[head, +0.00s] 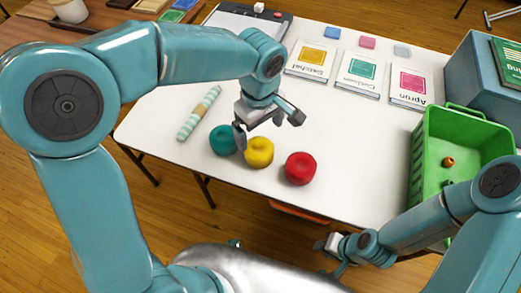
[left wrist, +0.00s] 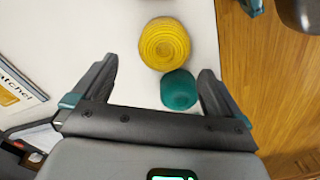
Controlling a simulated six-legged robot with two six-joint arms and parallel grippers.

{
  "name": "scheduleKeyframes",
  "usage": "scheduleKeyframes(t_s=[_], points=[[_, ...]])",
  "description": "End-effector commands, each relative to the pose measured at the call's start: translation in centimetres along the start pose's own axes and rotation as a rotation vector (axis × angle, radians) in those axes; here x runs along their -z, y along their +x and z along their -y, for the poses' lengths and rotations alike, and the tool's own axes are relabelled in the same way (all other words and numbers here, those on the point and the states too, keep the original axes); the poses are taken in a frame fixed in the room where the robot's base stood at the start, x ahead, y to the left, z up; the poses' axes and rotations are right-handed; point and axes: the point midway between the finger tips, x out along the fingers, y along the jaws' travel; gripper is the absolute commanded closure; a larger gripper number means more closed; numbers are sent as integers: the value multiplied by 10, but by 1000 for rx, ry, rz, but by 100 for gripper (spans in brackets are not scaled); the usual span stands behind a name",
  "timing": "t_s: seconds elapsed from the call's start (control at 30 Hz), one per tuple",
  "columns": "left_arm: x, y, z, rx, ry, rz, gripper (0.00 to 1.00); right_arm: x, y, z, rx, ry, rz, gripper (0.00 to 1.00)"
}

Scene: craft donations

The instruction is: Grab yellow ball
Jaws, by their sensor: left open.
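The yellow ball (head: 260,153) sits on the white table between a teal ball (head: 221,140) and a red ball (head: 300,169). My left gripper (head: 268,128) is open and empty above the table, just behind the yellow and teal balls. One finger overlaps the edge of the teal ball in the head view. In the left wrist view the teal ball (left wrist: 180,90) shows between the open fingers, nearer the right one. The yellow ball (left wrist: 164,44) lies just beyond the fingertips. My right gripper (head: 335,246) is low at the table's front edge, its jaws unclear.
A striped roll (head: 199,113) lies left of the balls. Cards, one marked Apron (head: 408,87), and coloured pads (head: 367,43) lie at the back. A green crate (head: 421,135) with small orange items stands at the right. The table (head: 350,180) is clear right of the red ball.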

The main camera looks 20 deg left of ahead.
Motion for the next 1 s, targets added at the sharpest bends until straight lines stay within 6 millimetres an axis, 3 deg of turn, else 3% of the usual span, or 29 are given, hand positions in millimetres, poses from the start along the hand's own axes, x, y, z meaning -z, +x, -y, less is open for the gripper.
scheduleKeyframes(t_s=[0.1, 0.37, 0.6, 0.9, 0.93, 1.0], points=[[0, 24, 1, 3, 0, 0, 0, 0, 4, -2, 0, 0, 0, 67], [0, 47, 1, 2, -1, 1, 0, 0, 6, -2, 0, 0, 0, 67], [-2, 84, 2, 3, 1, 1, 0, 0, 10, -4, 0, 0, 0, 67], [-1, 91, 1, -1, -1, 0, 0, 0, 10, -4, 0, 0, 0, 67], [-1, 91, 1, -1, -1, 0, 3, 0, 10, -4, 0, 0, 0, 67], [-1, 91, 1, -1, 0, 0, 26, 0, 10, -4, 0, 0, 0, 67]])
